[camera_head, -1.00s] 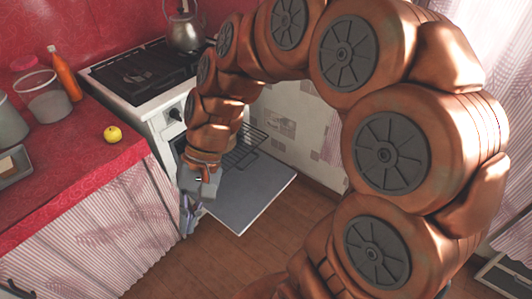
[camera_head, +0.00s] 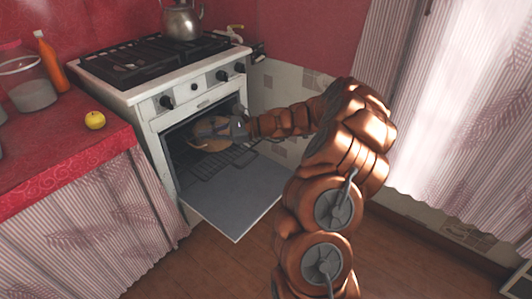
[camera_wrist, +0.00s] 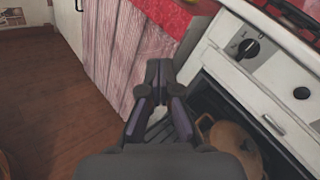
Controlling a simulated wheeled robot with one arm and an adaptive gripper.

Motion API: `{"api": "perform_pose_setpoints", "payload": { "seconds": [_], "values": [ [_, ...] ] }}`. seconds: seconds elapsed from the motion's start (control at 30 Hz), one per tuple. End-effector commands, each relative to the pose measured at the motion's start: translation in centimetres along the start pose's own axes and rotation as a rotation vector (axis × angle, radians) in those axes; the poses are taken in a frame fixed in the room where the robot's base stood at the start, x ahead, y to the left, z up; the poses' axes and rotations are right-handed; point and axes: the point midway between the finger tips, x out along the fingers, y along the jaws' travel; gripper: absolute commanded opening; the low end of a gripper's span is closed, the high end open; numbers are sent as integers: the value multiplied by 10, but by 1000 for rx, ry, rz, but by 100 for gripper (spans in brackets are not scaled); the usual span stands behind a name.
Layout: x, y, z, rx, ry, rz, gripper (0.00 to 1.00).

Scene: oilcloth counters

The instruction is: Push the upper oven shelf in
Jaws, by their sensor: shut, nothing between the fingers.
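The white oven (camera_head: 152,122) stands open, its door (camera_head: 232,200) folded down flat. A dark wire shelf (camera_head: 212,166) sticks out of the opening over the door. I cannot tell for sure whether it is the upper shelf. A tan-brown pot (camera_head: 208,145) is in the oven opening; it also shows in the wrist view (camera_wrist: 236,140). My gripper (camera_head: 206,131) is in front of the opening, reaching in from the right, and partly covers the pot. In the wrist view its fingers (camera_wrist: 158,72) are shut and empty. Whether they touch anything is unclear.
A red counter (camera_head: 50,165) with a yellow apple (camera_head: 95,120), an orange bottle (camera_head: 50,62) and a jar (camera_head: 30,85) adjoins the oven at left. A kettle (camera_head: 182,20) stands on the hob (camera_head: 140,58). The wooden floor (camera_head: 215,265) before the oven is clear.

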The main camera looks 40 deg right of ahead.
Motion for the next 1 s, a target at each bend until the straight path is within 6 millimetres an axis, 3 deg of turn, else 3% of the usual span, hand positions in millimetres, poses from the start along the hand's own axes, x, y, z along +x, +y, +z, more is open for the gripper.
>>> {"api": "perform_pose_setpoints", "payload": {
  "seconds": [0.03,0.17,0.3,0.5,0.6,0.73,0.87,1.0],
  "values": [
    [-16,-7,-36,45,2,-67,0],
    [-65,-30,-104,151,8,-239,0],
    [-127,-41,-180,262,18,-423,0],
    [-211,-36,-266,376,39,-640,0],
    [-241,-31,-291,408,47,-710,0],
    [-261,-26,-307,430,54,-759,0],
    [-262,-30,-312,434,54,-770,0],
    [-247,-41,-315,433,53,-765,0]
  ]
}}
